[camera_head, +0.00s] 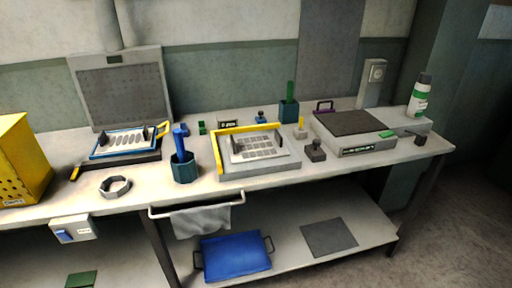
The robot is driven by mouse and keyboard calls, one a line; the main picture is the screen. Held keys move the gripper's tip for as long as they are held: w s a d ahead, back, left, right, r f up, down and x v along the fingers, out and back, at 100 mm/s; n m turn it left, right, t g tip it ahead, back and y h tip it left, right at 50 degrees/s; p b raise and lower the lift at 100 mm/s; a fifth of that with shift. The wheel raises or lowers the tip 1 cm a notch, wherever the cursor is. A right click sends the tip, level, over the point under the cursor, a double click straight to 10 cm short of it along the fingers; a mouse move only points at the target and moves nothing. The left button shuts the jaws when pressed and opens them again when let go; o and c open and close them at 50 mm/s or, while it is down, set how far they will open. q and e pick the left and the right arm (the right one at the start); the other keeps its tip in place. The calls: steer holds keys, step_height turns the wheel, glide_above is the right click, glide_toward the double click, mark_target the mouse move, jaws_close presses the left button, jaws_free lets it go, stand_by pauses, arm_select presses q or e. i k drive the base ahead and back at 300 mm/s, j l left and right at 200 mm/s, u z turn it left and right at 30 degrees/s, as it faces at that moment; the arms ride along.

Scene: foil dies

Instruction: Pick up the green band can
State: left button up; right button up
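The green band can (417,104) stands upright at the far right end of the workbench, towards the back. It is a white cylinder with a green band around it and a dark cap on top. It stands on or just behind a low pale block (393,119); I cannot tell exactly how its base meets it. Neither of my grippers is in view, and nothing is seen touching the can.
The workbench (290,177) has a grey-topped device (352,123) left of the can and a small dark object (415,138) in front of it. A yellow-framed tray (228,172), blue cup (184,171) and yellow box (20,160) stand further left. A blue bin (235,258) sits on the lower shelf.

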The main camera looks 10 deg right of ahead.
mark_target(418, 102)
steer(key=z, duration=1.55)
steer(key=i+l, duration=0.1)
steer(key=i, duration=0.1)
